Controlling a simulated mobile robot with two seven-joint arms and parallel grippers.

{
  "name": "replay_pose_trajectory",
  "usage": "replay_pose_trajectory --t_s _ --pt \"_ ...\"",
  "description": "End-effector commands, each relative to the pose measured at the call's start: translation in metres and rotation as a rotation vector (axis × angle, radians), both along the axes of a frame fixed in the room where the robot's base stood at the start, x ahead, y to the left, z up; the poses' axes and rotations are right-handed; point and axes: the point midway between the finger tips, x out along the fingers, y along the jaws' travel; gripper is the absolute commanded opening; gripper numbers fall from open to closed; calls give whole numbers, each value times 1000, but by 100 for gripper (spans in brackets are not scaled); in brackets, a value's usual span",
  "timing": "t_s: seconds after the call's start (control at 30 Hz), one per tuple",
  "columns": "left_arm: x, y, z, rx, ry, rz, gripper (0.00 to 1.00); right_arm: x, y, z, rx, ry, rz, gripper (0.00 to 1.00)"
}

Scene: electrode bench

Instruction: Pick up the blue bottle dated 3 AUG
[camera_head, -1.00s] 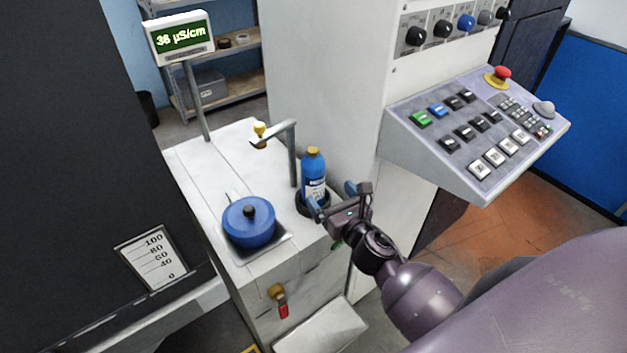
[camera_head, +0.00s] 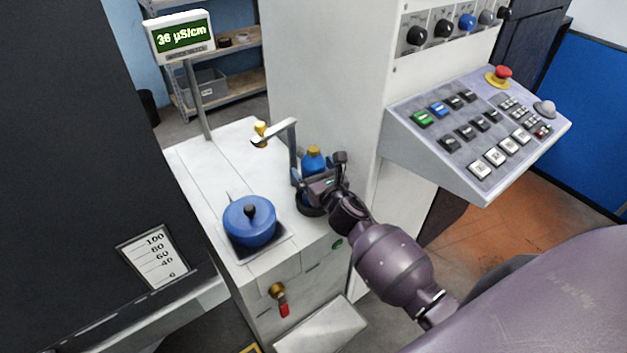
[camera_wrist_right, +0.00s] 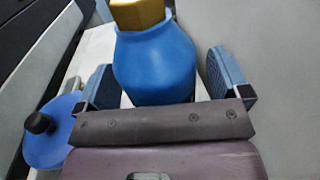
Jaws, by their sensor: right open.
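The blue bottle (camera_head: 314,160) with a yellow-brown cap stands upright in a dark round holder (camera_head: 311,208) on the white bench. Its label is hidden behind my gripper now, so no date can be read. My right gripper (camera_head: 318,178) is at the bottle, with its open fingers on either side of it. In the right wrist view the bottle (camera_wrist_right: 155,62) stands between the two blue finger pads, with a visible gap on the right side. The left pad is close to the bottle; I cannot tell whether it touches. My left gripper is not in view.
A blue lidded pot (camera_head: 249,222) sits on the bench left of the bottle. A grey bent post (camera_head: 292,150) stands just behind the bottle. A sloped control panel (camera_head: 475,130) with a red button juts out at right. A meter display (camera_head: 181,36) stands at the back left.

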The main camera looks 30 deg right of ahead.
Motion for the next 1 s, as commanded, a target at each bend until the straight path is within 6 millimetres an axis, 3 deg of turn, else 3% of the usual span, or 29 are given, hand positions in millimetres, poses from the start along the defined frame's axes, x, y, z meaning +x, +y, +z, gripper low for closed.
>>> replay_pose_trajectory --t_s 0.17,0.63,1.0 --pt "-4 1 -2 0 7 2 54 0 0 0 0 0 0 94" --pt "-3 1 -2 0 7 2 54 0 0 0 0 0 0 24" --pt "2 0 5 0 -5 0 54 0 0 7 0 -4 1 23"
